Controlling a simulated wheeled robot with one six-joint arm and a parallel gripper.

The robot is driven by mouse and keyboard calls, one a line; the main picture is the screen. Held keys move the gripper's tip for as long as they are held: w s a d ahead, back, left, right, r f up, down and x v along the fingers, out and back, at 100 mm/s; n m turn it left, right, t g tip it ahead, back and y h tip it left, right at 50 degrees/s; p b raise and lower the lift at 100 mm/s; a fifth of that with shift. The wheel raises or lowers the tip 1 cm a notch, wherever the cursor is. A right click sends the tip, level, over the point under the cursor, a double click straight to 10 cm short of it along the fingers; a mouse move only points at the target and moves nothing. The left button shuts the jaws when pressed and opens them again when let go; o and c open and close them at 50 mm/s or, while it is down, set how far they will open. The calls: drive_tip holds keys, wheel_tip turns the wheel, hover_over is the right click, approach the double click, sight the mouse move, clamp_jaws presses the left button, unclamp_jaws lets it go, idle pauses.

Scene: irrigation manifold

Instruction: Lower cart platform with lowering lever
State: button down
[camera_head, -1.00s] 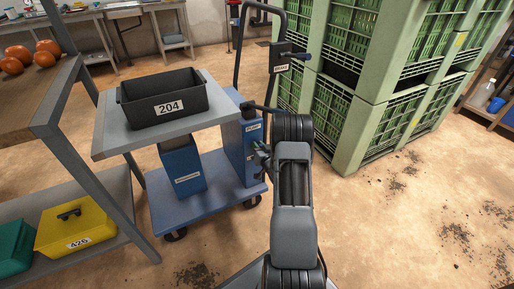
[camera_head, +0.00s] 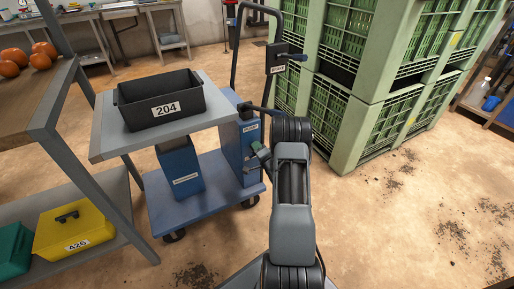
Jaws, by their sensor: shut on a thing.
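The blue cart (camera_head: 205,197) has a raised grey platform (camera_head: 215,122) on a blue lift column (camera_head: 180,168). A black bin labelled 204 (camera_head: 165,98) sits on the platform. At the cart's right end is a blue housing (camera_head: 238,150) with small labels, too small to read surely. A black lever (camera_head: 262,109) sticks out from its top. My gripper (camera_head: 259,152) is at the housing's right side, below that lever, and is shut on a small lever there. My arm hides much of the gripper and lever, so the exact grasp is unclear.
The cart's tall black handle (camera_head: 234,60) carries a box with a side handle (camera_head: 278,60). Stacked green crates (camera_head: 350,125) stand close on the right. A shelf (camera_head: 60,110) with a yellow case (camera_head: 76,228) stands on the left.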

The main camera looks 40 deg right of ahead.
drive_tip(key=shift+d+f+m, duration=0.1)
drive_tip(key=shift+f+m, duration=0.05)
drive_tip(key=shift+m, duration=0.8)
drive_tip(key=shift+f+m, duration=0.1)
drive_tip(key=shift+m, duration=0.85)
drive_tip(key=c, duration=1)
unclamp_jaws()
drive_tip(key=s+a+p, duration=0.2)
drive_tip(key=s+p, duration=0.2)
drive_tip(key=s, duration=0.9)
drive_tip(key=shift+s, duration=0.35)
drive_tip(key=shift+s+f, duration=0.1)
